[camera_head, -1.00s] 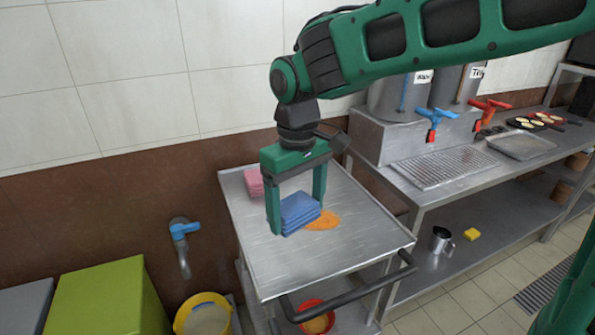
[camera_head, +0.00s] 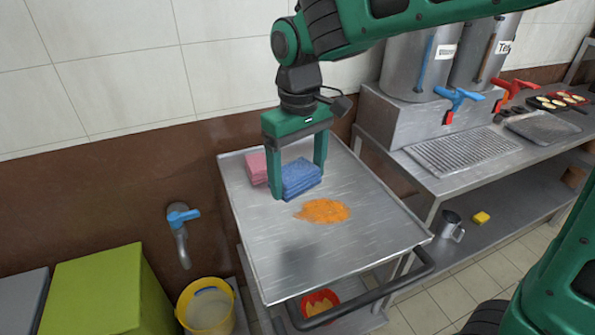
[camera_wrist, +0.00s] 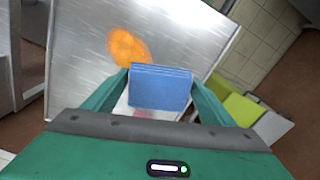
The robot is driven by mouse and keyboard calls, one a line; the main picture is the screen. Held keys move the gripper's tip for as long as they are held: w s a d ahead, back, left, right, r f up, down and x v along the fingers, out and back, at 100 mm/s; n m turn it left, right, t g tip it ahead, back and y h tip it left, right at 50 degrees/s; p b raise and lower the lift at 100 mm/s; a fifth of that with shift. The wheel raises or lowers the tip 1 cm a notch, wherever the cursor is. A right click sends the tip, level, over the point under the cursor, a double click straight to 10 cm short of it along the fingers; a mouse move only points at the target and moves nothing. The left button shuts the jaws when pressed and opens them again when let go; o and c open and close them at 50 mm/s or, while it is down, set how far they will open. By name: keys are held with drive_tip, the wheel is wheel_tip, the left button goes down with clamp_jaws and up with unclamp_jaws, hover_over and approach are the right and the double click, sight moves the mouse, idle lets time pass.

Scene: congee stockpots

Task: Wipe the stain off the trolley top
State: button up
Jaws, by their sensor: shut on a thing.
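My gripper (camera_head: 298,182) is shut on a folded blue cloth (camera_head: 301,176), one finger at each side of it. The cloth also fills the space between the fingers in the wrist view (camera_wrist: 160,88). It is over the far part of the metal trolley top (camera_head: 345,255); I cannot tell whether it touches the surface. An orange stain (camera_head: 324,211) lies on the trolley top, just nearer than the cloth and to its right. The stain also shows in the wrist view (camera_wrist: 127,47), apart from the cloth. A folded pink cloth (camera_head: 257,168) lies behind and left of the blue one.
A steel counter with a drip grate (camera_head: 462,152) and stockpots (camera_head: 410,62) stands to the right. A wall tap (camera_head: 181,220), a yellow bucket (camera_head: 207,308) and a green bin (camera_head: 105,293) are at left. The near trolley top is bare, edged by a dark handle (camera_head: 375,293).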

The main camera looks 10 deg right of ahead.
drive_tip(key=shift+f, duration=2.5)
